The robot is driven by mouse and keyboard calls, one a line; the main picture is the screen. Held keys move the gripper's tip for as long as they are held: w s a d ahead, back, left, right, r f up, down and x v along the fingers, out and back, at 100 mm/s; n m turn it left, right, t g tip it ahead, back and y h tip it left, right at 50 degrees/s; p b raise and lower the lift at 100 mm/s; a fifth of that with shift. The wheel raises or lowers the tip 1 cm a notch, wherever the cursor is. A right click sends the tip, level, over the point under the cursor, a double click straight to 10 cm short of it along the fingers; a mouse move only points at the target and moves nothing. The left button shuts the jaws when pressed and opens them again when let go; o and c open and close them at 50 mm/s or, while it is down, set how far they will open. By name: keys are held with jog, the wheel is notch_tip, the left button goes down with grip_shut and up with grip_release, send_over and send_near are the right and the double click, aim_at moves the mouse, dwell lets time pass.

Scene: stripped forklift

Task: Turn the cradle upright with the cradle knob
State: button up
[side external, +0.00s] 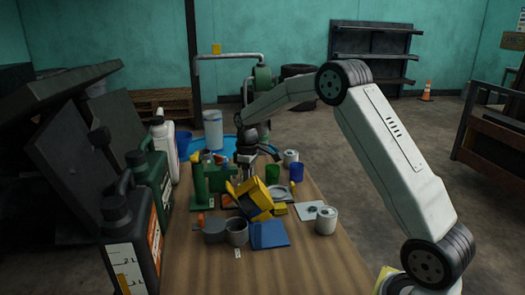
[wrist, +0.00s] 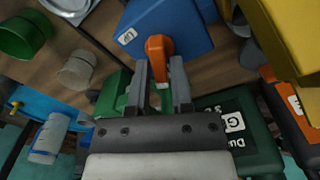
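The yellow cradle (side external: 255,195) sits tilted among the parts in the middle of the bench in the side external view. In the wrist view, an orange knob (wrist: 158,47) lies ahead of my gripper, in line with the gap between the fingers and in front of a blue block (wrist: 185,25). My gripper (wrist: 159,68) is open, with a finger on either side of the knob's lower part. I cannot tell whether they touch it. In the side external view my gripper (side external: 250,163) hangs over the back of the cradle, and its fingertips are hard to make out.
A green stand (side external: 199,187) is left of the cradle. A blue cup (side external: 296,172), a green cup (side external: 272,173) and a grey can (side external: 326,220) are to the right. Tall jugs (side external: 130,235) line the left edge. The bench front (side external: 300,270) is clear.

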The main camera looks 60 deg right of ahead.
grip_shut()
jog(key=shift+m, duration=0.5)
jog(key=m, duration=0.5)
jog(key=shift+d, duration=0.1)
jog(key=m, duration=0.5)
jog(key=shift+d+m, duration=0.1)
jog(key=shift+m, duration=0.3)
jog(key=m, duration=0.6)
jog(key=shift+s, duration=0.1)
jog(key=m, duration=0.6)
jog(key=shift+s, duration=0.1)
jog(key=shift+m, duration=0.3)
